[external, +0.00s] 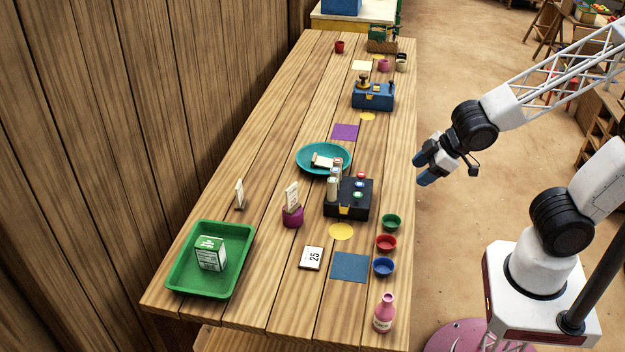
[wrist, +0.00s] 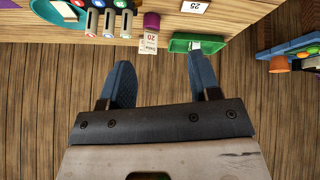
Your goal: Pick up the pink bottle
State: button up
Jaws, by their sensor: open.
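The pink bottle (external: 384,313) stands upright near the front right corner of the wooden table in the external view. It is not seen in the wrist view. My gripper (external: 420,169) is open and empty, beside the table's right edge, well behind the bottle and apart from it. In the wrist view my gripper (wrist: 165,85) shows two spread blue fingers with nothing between them.
Blue (external: 383,267), red (external: 386,243) and green (external: 391,222) bowls line the right edge behind the bottle. A blue mat (external: 349,267) lies left of them. A black box (external: 361,205) and a green tray (external: 176,283) stand farther left. The table around the bottle is clear.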

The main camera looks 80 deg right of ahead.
jog(key=w+a+f+n+t+y, duration=0.2)
jog(key=w+a+f, duration=0.2)
jog(key=w+a, duration=0.15)
jog(key=n+g+y, duration=0.2)
jog(key=n+y, duration=0.5)
jog(key=y, duration=0.3)
send_near(384, 304)
jog(key=w+a, duration=0.1)
jog(key=a, duration=0.1)
jog(key=shift+a+f, duration=0.1)
jog(key=shift+f, duration=0.15)
jog(key=shift+w+a, duration=0.1)
jog(key=shift+w, duration=0.05)
jog(key=shift+x, duration=1.15)
jog(key=shift+f, duration=0.15)
jog(key=shift+x, duration=2.6)
jog(key=shift+f, duration=0.1)
jog(key=shift+c, duration=0.3)
